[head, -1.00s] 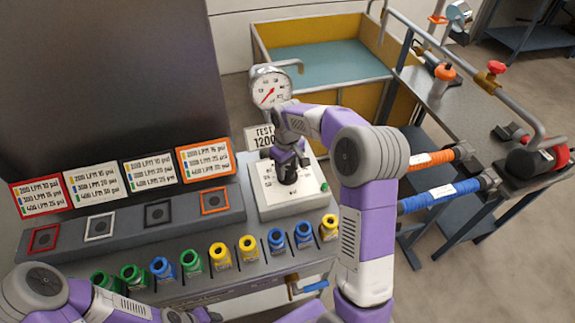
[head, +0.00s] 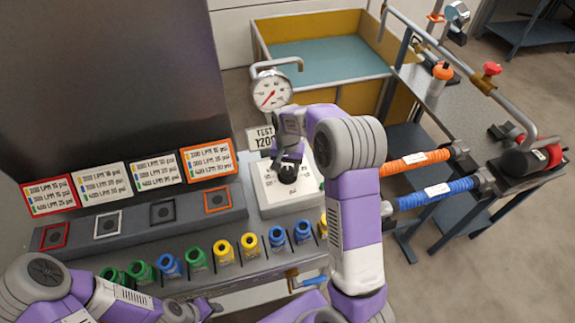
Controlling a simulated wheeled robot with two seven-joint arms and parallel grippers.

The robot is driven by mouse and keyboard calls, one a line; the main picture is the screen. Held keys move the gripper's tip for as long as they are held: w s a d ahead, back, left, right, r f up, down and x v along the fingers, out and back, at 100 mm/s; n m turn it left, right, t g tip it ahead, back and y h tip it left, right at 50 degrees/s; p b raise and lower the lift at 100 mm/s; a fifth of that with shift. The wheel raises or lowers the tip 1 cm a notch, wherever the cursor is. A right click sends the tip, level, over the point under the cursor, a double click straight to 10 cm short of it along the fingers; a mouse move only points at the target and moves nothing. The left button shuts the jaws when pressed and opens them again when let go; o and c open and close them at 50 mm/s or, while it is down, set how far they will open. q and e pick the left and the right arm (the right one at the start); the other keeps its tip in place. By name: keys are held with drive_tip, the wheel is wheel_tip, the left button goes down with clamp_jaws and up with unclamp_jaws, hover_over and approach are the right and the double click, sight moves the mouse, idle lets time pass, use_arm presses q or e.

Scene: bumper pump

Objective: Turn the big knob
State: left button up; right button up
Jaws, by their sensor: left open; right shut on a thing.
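The big black knob (head: 288,173) sits on a white panel box (head: 270,198) with dark markings, below a round gauge. My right gripper (head: 288,160) comes down over the knob from above and is shut on it; its fingers hide part of the knob. The gauge (head: 271,90) has a white face and a red needle. My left gripper (head: 212,308) is low in the view, near the bottom edge in front of the row of coloured nozzles, away from the knob; its fingers are small and partly hidden.
Several green, blue and yellow nozzles (head: 224,252) stand along the front of the bench. Label cards (head: 154,172) lean behind them. Orange and blue hoses (head: 437,191) run to a side table (head: 470,120) at right. A yellow-walled tank (head: 330,23) is behind.

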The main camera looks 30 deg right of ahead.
sight(287, 170)
drive_tip(key=shift+r+m, duration=0.1)
drive_tip(key=shift+m, duration=0.5)
drive_tip(key=shift+m+p, duration=0.3)
drive_tip(key=o, duration=1)
drive_tip(key=shift+o, duration=0.2)
wheel_tip(287, 170, up, 8)
drive_tip(key=shift+f+p, duration=0.25)
drive_tip(key=shift+p, duration=0.45)
